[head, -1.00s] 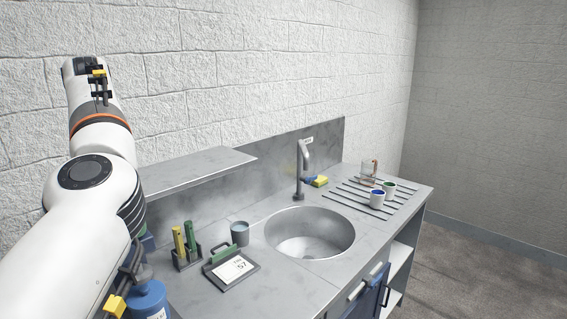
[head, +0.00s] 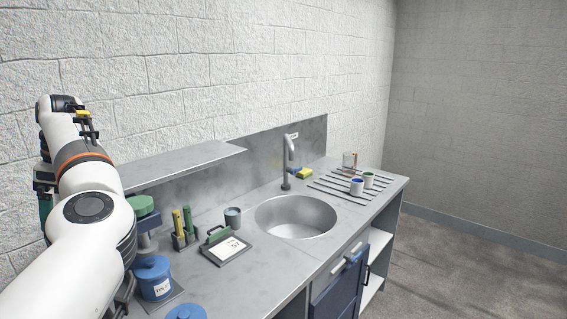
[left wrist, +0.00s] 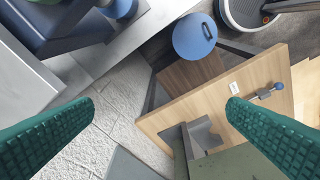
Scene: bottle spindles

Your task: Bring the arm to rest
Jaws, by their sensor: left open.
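My left arm (head: 85,210) is raised at the left of the head view. In the left wrist view, the two green ribbed fingers of my left gripper (left wrist: 160,130) are wide apart with nothing between them. The gripper is away from the counter (head: 270,262); its fingers are mostly hidden behind the arm in the head view. My right gripper is in neither current view.
Blue canister (head: 155,281), green-topped device (head: 142,208), pen holder (head: 184,238), grey cup (head: 233,217) and labelled board (head: 228,250) stand near my arm. The sink (head: 295,217) is empty. A wooden panel (left wrist: 185,100) and blue disc (left wrist: 195,36) show below the gripper.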

